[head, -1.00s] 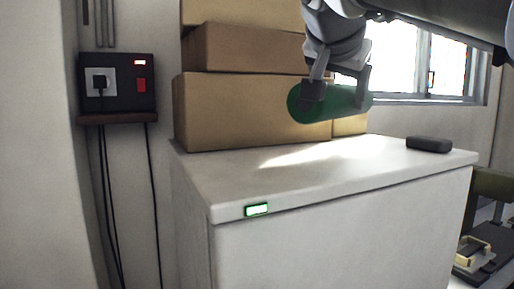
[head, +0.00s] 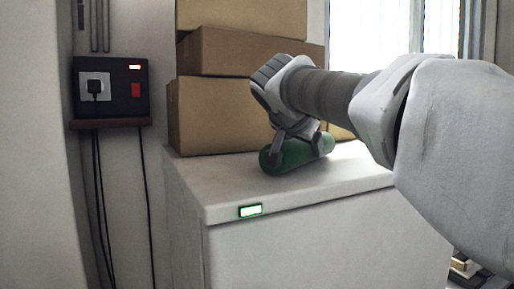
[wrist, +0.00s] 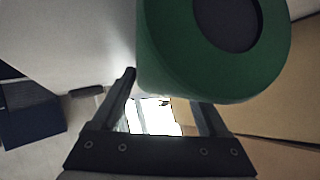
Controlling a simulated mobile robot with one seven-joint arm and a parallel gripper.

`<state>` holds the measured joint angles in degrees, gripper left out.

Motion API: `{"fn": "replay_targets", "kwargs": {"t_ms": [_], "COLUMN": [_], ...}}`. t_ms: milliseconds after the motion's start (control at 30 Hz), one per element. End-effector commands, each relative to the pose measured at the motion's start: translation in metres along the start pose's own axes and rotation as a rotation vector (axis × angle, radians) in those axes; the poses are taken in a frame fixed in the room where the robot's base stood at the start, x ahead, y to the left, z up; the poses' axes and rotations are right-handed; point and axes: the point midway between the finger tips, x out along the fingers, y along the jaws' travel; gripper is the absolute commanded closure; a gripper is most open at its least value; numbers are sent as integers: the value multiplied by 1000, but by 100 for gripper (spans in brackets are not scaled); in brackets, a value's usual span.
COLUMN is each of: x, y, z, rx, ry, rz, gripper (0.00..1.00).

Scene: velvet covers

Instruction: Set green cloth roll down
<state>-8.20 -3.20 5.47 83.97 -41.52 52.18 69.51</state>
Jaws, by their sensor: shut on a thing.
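The green cloth roll (head: 294,154) lies level, low over the white cabinet top (head: 215,190), in front of the stacked boxes. I cannot tell for certain whether it touches the surface. My gripper (head: 297,147) is shut on the roll from above, with a finger at each side of it. In the wrist view the roll (wrist: 165,60) fills the upper middle, its dark round end facing the camera, between the two fingers of my gripper (wrist: 165,85).
Cardboard boxes (head: 222,110) are stacked at the back of the cabinet top, close behind the roll. A black wall box with a plug (head: 112,88) hangs at the left. A lit green label (head: 250,211) is on the cabinet's front edge. The front left of the top is clear.

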Motion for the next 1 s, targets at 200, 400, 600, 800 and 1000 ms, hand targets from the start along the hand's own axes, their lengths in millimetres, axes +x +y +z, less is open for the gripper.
{"fn": "replay_targets", "kwargs": {"t_ms": [200, 400, 600, 800, 1000], "x": [2, 1, -3, -36, -79], "y": [1, 1, 1, 0, 0], "z": [3, 2, 2, 1, 0], "rx": [-5, -4, -3, -2, -2], "ry": [-7, -6, -4, -2, -2], "rz": [7, 6, 4, 1, 1], "gripper": [15, 0, 0, 0, 0]}}
